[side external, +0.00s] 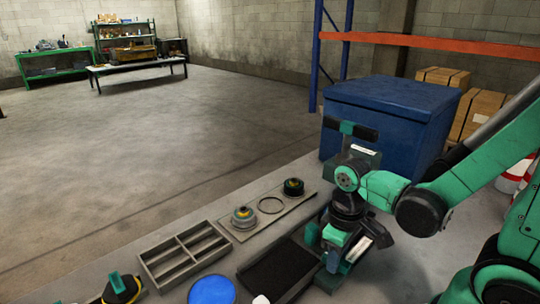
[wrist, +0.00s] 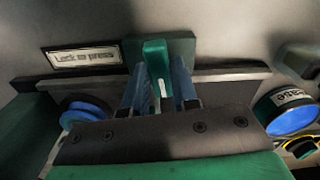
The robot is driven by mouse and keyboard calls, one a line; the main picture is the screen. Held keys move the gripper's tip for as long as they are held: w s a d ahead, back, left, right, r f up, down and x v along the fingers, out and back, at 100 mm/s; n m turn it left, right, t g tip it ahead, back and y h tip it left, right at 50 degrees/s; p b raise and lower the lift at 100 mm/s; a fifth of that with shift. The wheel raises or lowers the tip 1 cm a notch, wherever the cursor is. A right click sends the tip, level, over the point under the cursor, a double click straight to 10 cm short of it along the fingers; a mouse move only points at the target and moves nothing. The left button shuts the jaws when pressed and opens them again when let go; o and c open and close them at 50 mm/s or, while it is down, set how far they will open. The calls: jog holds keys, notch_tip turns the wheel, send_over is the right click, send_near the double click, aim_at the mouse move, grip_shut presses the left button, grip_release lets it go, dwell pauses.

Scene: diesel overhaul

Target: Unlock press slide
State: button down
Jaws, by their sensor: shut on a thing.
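In the wrist view, a green upright lever (wrist: 154,58) stands in front of a green plate (wrist: 181,50). My gripper (wrist: 157,88) has its two blue fingers on either side of the lever and is shut on it. A white label (wrist: 82,58) with dark, partly blurred lettering about a lock and press is left of the lever. In the side view, my gripper (side external: 338,238) is low at the press beside the bench's dark mat, and its fingertips are hard to make out. The lever's grip and the slide's position cannot be told there.
A large blue box (side external: 385,115) stands behind my arm. A divided grey tray (side external: 171,247), a plate with round parts (side external: 243,217), a dark mat (side external: 278,270) and a blue disc (side external: 212,290) lie left of it. Two round blue-faced parts (wrist: 86,112) (wrist: 291,119) flank my gripper.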

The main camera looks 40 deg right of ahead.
jog(key=n, duration=0.4)
jog(key=n, duration=0.4)
jog(key=shift+n, duration=0.3)
jog(key=n, duration=0.4)
jog(key=shift+n, duration=0.4)
